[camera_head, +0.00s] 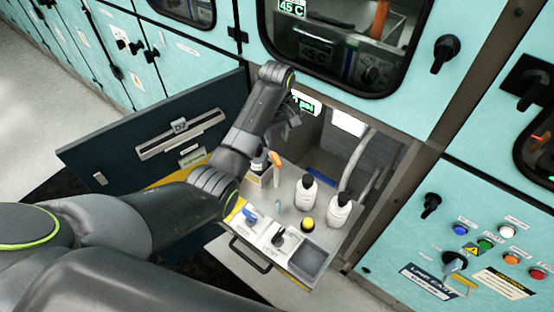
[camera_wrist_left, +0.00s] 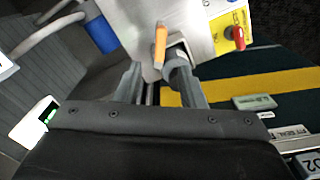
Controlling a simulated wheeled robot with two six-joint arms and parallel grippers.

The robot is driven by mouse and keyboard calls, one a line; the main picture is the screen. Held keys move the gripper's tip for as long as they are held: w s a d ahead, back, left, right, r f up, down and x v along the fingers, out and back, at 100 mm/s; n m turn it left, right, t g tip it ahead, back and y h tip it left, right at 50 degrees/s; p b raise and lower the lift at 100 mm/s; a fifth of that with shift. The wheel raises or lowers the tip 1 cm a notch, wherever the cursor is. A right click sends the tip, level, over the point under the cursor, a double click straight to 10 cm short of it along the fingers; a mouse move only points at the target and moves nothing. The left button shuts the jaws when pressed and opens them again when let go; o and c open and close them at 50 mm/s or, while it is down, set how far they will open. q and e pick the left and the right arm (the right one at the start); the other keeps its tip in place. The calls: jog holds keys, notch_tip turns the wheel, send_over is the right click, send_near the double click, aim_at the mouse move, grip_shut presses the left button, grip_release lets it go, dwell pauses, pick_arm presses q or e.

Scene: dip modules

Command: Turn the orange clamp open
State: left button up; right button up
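The orange clamp (camera_head: 276,160) stands as a narrow upright handle at the back left of the pulled-out tray, near a small white container. In the left wrist view the orange clamp (camera_wrist_left: 160,45) is just ahead of my fingertips, in line with the gap between them. My left gripper (camera_head: 287,122) is above and behind the clamp in the head view. In the left wrist view my left gripper (camera_wrist_left: 157,78) has its two fingers apart, with nothing seen held between them. Whether a finger touches the clamp cannot be told. My right gripper is not in view.
The tray holds two white bottles (camera_head: 306,194) with black caps, a yellow-topped item (camera_head: 307,224), a blue knob (camera_head: 250,216) and a black knob (camera_head: 279,239). An open dark door (camera_head: 110,165) stands left. A grey hose (camera_head: 354,165) hangs at the right of the opening.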

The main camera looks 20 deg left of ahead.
aim_at(277, 158)
pick_arm(q)
notch_tip(277, 158, down, 10)
jog(key=shift+a+r, duration=0.1)
jog(key=shift+r, duration=0.15)
grip_shut()
